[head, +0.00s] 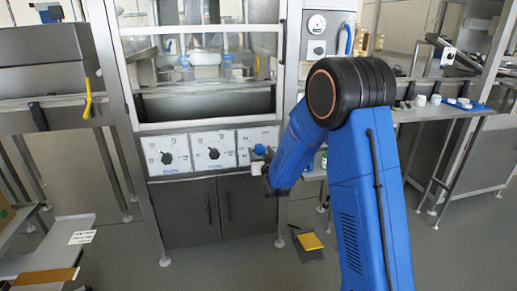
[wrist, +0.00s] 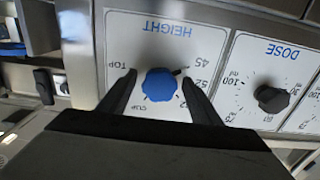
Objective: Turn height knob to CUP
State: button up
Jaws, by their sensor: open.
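The height knob (wrist: 160,85) is blue and sits on the white HEIGHT panel (wrist: 150,45), which appears upside down in the wrist view. A small dark mark at the knob's upper right in that view points towards the 45 label. My gripper (wrist: 158,77) is open, with one dark finger on each side of the knob. Whether the fingers touch it is unclear. In the head view my gripper (head: 266,170) is at the rightmost panel, partly hiding it; the blue knob (head: 259,149) shows there.
The DOSE panel with a black knob (wrist: 272,98) is beside the HEIGHT panel. In the head view two more panels with black knobs (head: 167,157) (head: 214,153) are to the left. Cabinet doors (head: 185,213) are below, and a glazed machine chamber (head: 205,80) is above.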

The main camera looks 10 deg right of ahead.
jog(key=shift+w, duration=0.25)
jog(key=c, duration=1)
jog(key=shift+c, duration=0.2)
